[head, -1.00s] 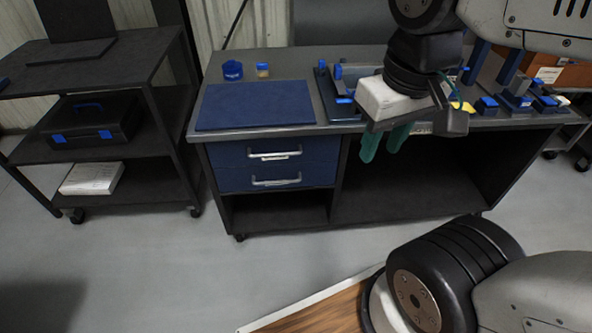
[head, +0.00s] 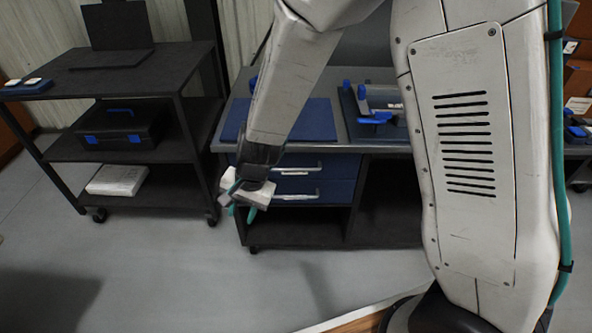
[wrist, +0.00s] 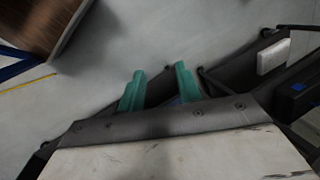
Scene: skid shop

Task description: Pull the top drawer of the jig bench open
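The jig bench (head: 353,135) stands ahead with two blue drawers at its left end. The top drawer (head: 343,165) looks shut, and the right part of its pale bar handle (head: 303,169) shows. My arm hides the left part of that drawer. My gripper (head: 242,213) points down in front of the drawers' left end, with its teal fingers apart. In the wrist view the two fingers (wrist: 159,70) also stand apart with nothing visible between them. I cannot tell how far the gripper is from the drawer front.
The lower drawer (head: 340,190) also looks shut. A blue mat (head: 310,120) lies on the bench top. A dark shelf cart (head: 180,63) stands at left, holding a black case (head: 125,128) and a white box (head: 117,180). Grey floor (head: 190,270) in front is clear.

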